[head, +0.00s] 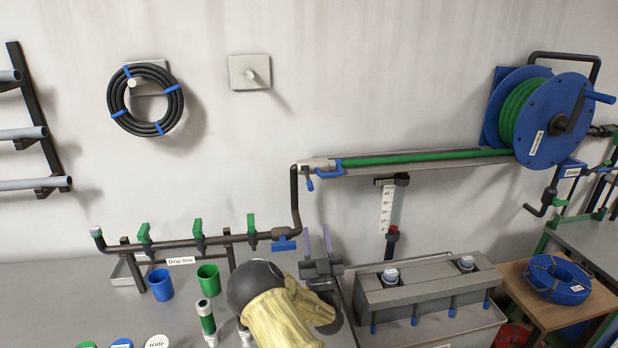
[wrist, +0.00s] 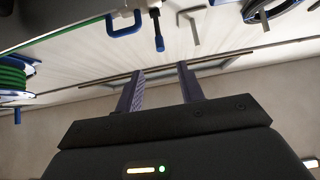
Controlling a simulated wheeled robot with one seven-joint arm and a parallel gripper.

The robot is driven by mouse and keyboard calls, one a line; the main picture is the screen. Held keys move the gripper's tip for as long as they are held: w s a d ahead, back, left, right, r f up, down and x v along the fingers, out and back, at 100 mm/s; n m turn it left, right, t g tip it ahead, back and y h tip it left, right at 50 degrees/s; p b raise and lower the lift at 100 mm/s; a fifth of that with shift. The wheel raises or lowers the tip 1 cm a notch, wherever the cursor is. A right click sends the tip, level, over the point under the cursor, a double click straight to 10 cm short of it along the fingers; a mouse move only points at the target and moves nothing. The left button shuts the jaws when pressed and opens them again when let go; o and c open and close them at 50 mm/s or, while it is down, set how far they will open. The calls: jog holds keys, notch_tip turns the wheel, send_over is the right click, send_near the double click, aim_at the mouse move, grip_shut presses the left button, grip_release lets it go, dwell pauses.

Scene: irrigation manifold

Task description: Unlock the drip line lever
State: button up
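The drip line is a dark pipe (head: 180,243) along the wall at left, with a "Drip line" label (head: 181,260) below it. Three green levers (head: 144,233) (head: 199,235) (head: 251,231) stand upright along it. A blue handle (head: 284,244) sits near its right end, by the riser. My gripper (head: 318,240) is just right of that handle, fingers upward and apart, with nothing between them. In the wrist view my gripper (wrist: 163,82) is also open and empty. No lock on the levers can be made out.
A blue reel (head: 553,115) with green hose hangs at right. A blue clip (head: 328,172) and a small blue-tipped handle (head: 309,184) are above my gripper. A grey box (head: 425,290) stands to its right. Blue (head: 160,284) and green (head: 208,280) cups stand left.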

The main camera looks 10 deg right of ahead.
aim_at(310, 181)
jog(key=p+x, duration=0.5)
jog(key=x, duration=1.1)
jog(key=shift+r, duration=0.1)
grip_shut()
